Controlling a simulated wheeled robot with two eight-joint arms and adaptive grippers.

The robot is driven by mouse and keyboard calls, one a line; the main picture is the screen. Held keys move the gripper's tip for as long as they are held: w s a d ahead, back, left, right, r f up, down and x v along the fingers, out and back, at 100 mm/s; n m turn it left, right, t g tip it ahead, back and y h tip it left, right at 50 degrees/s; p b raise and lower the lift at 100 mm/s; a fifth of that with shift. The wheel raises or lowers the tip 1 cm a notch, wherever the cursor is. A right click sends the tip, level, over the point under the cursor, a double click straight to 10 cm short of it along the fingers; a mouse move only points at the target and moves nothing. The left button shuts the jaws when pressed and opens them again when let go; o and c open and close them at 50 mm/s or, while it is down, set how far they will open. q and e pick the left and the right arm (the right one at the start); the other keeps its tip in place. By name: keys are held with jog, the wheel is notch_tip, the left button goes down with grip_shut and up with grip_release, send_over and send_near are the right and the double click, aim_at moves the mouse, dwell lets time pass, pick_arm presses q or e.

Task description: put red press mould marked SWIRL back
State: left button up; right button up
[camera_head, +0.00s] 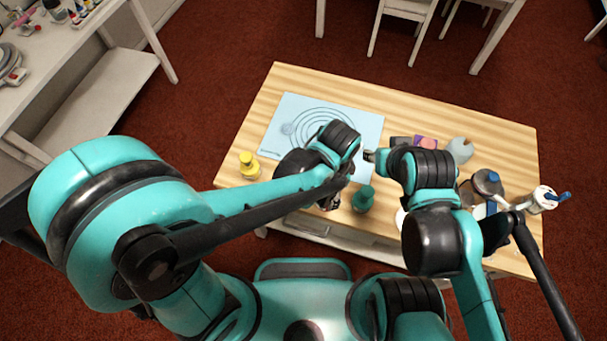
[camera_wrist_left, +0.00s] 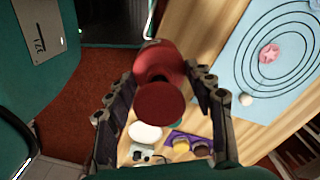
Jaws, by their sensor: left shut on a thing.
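A red press mould (camera_wrist_left: 160,88) with a round flat face shows in the left wrist view, held between the two fingers of my left gripper (camera_wrist_left: 163,75). No SWIRL marking is readable on it. In the head view my left gripper (camera_head: 330,199) is over the front part of the wooden table, and my own arm hides the mould there. My right gripper (camera_head: 372,155) is near the table's middle, its fingers too small and covered to judge.
A blue mat (camera_head: 362,122) with ring lines lies at the table's back left; a pink star piece (camera_wrist_left: 270,53) is on it. A yellow bottle (camera_head: 249,166) and a green bottle (camera_head: 363,199) stand nearby. A purple tray (camera_wrist_left: 178,137) holds round pieces. Tools crowd the right side.

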pick_arm(q)
jog(key=w+a+f+b, duration=0.1)
jog(key=w+a+f, duration=0.1)
jog(key=w+f, duration=0.1)
jog(key=w+a+f+b, duration=0.1)
jog(key=w+a+f, duration=0.1)
jog(key=f, duration=0.2)
jog(key=w+a+f+b, duration=0.2)
jog(key=w+f, duration=0.1)
jog(key=shift+w+a+f, duration=0.2)
jog(key=shift+w+f, duration=0.1)
jog(key=shift+r, duration=0.1)
jog(key=o, duration=1.4)
jog(key=shift+f, duration=0.2)
jog(key=shift+r, duration=0.15)
